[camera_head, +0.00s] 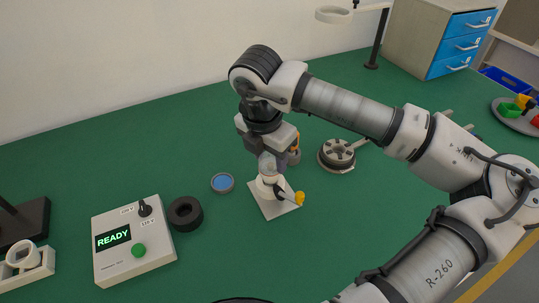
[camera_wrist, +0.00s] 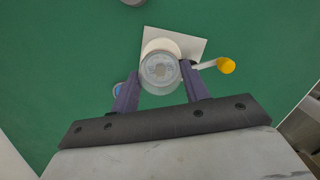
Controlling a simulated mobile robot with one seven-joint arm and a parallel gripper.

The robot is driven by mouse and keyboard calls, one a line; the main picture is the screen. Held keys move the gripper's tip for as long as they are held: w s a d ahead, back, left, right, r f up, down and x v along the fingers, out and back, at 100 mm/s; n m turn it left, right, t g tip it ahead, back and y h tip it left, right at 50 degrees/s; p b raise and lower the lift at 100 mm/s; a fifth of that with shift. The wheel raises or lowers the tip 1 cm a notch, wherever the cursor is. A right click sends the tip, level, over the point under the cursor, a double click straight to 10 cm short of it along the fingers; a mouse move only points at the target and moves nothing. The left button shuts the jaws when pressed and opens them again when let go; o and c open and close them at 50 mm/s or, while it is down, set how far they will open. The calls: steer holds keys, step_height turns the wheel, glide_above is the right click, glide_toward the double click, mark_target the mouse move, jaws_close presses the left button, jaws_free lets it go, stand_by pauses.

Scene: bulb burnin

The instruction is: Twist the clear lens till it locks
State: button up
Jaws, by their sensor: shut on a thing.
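The clear lens (camera_wrist: 160,70) is a round, see-through piece in the wrist view, on a white round base (camera_head: 265,188) with a square white plate (camera_head: 262,206). A lever with a yellow knob (camera_head: 299,198) sticks out to the right of the base; the knob also shows in the wrist view (camera_wrist: 226,66). My gripper (camera_wrist: 160,84) is pointed down and its two dark fingers are shut on the lens from both sides. In the head view my gripper (camera_head: 268,163) hides most of the lens. Whether the lens is locked cannot be told.
A control box (camera_head: 133,240) reading READY stands at the left, with a black ring (camera_head: 185,213) beside it. A small blue-topped disc (camera_head: 222,183) lies left of the base. A round grey fixture (camera_head: 337,154) stands to the right. Green table is clear in front.

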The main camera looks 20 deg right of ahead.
mark_target(262, 164)
steer(key=shift+f+m+b, duration=0.15)
steer(key=shift+m+b, duration=0.25)
steer(key=shift+b, duration=0.05)
steer(key=shift+m+b, duration=0.4)
steer(key=shift+b, duration=0.05)
steer(key=o, duration=1)
steer(key=shift+r, duration=0.2)
step_height(262, 164, up, 14)
steer(key=a, duration=0.2)
steer(key=shift+s+f+b, duration=0.2)
steer(key=shift+s+b, duration=0.2)
steer(key=shift+b, duration=0.05)
steer(key=shift+d, duration=0.1)
